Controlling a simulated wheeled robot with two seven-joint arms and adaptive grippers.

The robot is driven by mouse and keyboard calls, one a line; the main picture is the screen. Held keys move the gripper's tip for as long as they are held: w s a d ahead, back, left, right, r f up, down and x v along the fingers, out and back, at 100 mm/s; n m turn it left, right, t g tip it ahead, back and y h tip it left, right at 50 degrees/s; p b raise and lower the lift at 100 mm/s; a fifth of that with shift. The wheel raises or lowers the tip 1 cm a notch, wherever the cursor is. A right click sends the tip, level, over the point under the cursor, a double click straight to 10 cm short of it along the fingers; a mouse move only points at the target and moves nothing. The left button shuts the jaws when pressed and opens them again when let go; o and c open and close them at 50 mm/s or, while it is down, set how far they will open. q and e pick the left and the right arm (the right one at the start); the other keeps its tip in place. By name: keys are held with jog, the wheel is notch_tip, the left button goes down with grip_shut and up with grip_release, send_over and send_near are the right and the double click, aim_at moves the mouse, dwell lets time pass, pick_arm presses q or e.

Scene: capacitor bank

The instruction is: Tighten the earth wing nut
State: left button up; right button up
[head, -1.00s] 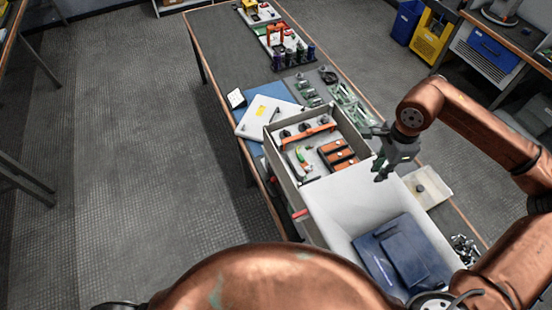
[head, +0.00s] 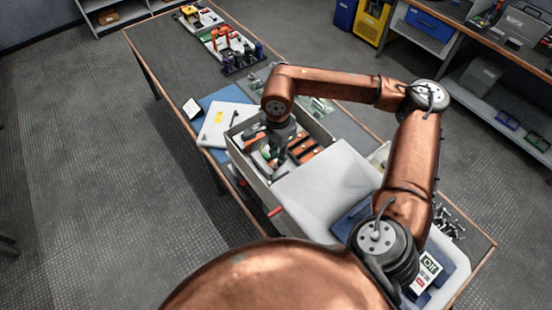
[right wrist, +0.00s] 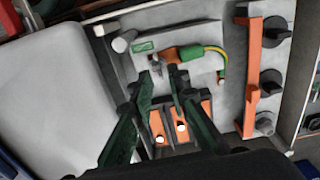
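My right gripper (head: 274,162) points down into the open grey box (head: 245,177). In the right wrist view its two dark green fingers (right wrist: 161,78) are apart, with a visible gap between them. A small grey metal piece, probably the earth wing nut (right wrist: 156,66), shows just beyond and between the fingertips; contact cannot be told. Next to it is an orange-brown piece (right wrist: 171,54) where the green-and-yellow earth wire (right wrist: 205,50) ends. A green label (right wrist: 144,46) lies beside it. In the head view the gripper hides the nut. My left gripper is out of view.
Orange-and-black blocks (right wrist: 180,126) sit under the fingers. The box's white lid (head: 325,185) stands open beside my arm. A white panel (head: 222,125) lies on the bench beyond.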

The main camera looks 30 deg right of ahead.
jog(key=shift+f, duration=0.75)
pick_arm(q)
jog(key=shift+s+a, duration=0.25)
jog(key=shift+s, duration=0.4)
pick_arm(e)
jog(key=shift+f, duration=0.15)
jog(key=shift+c, duration=0.3)
grip_shut()
